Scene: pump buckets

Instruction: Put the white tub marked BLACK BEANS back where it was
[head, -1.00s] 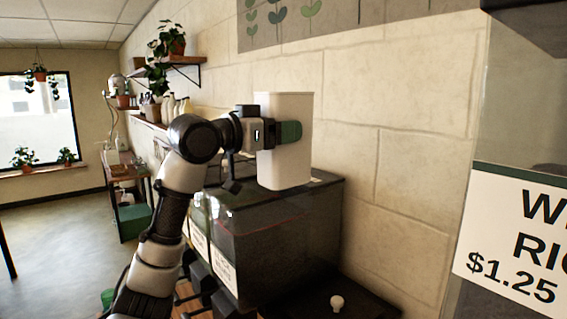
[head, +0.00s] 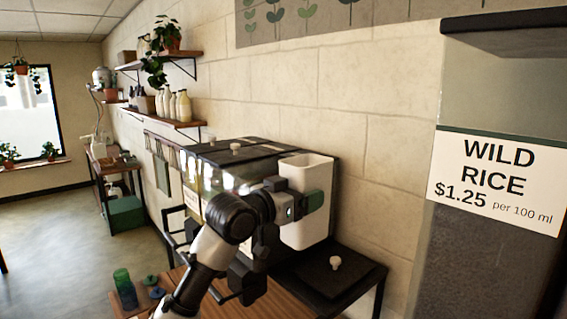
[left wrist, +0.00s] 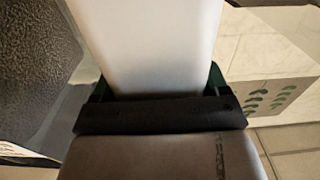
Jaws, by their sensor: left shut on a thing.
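The white tub (head: 306,172) is tall, upright and open at the top in the head view. My left gripper (head: 313,203) is shut on its side, with a green finger pad against the tub. The tub is in front of the right end of the dark-lidded bins (head: 232,152), above or beside a black lid with a white knob (head: 335,263). I cannot tell whether its bottom touches anything. In the left wrist view the tub (left wrist: 150,45) fills the middle between the fingers. No BLACK BEANS marking shows. My right gripper is not in view.
A large bin marked WILD RICE (head: 495,180) stands close at the right. The stone wall is behind the tub. A wooden counter (head: 265,300) lies below, with a green jar (head: 125,288) at its left end. A shelf (head: 160,115) with bottles is further back.

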